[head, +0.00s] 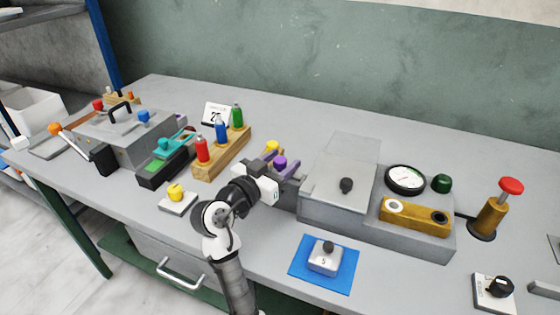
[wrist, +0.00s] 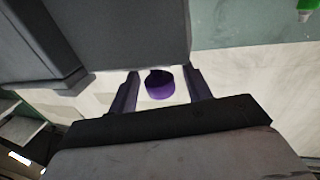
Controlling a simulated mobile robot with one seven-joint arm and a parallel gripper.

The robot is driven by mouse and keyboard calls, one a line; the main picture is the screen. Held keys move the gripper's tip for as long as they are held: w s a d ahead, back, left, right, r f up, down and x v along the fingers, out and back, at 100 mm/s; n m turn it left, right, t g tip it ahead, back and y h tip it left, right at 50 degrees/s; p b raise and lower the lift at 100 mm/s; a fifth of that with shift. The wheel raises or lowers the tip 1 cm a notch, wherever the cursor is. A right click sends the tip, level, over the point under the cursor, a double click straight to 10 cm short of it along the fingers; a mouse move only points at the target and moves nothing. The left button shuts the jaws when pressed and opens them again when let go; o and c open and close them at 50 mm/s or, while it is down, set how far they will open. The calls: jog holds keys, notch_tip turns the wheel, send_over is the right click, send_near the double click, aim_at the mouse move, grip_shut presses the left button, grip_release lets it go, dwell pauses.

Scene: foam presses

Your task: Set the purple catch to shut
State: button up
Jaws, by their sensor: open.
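The purple catch (head: 280,162) shows as a round purple knob at the left end of the grey press with the clear lid. In the wrist view the purple knob (wrist: 160,88) appears between the two fingers of my gripper (wrist: 162,80), with light showing on both sides of it. My gripper (head: 284,172) is open at the press's left side. Its fingers and body hide the catch's lower part and mount, so I cannot tell the catch's setting. I cannot tell whether either finger touches it.
The grey press (head: 315,206) stands right of my gripper. A yellow knob (head: 272,146) lies just behind the catch. A wooden rack (head: 225,158) with red, blue and green bottles stands to the left. A yellow button (head: 176,192) and a blue mat (head: 300,268) lie nearer the front.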

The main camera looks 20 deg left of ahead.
aim_at(295, 175)
grip_shut()
jog(key=shift+d+b, duration=0.4)
jog(key=shift+d, duration=1.35)
grip_release()
jog(key=shift+s+d, duration=0.1)
jog(key=shift+d, duration=0.05)
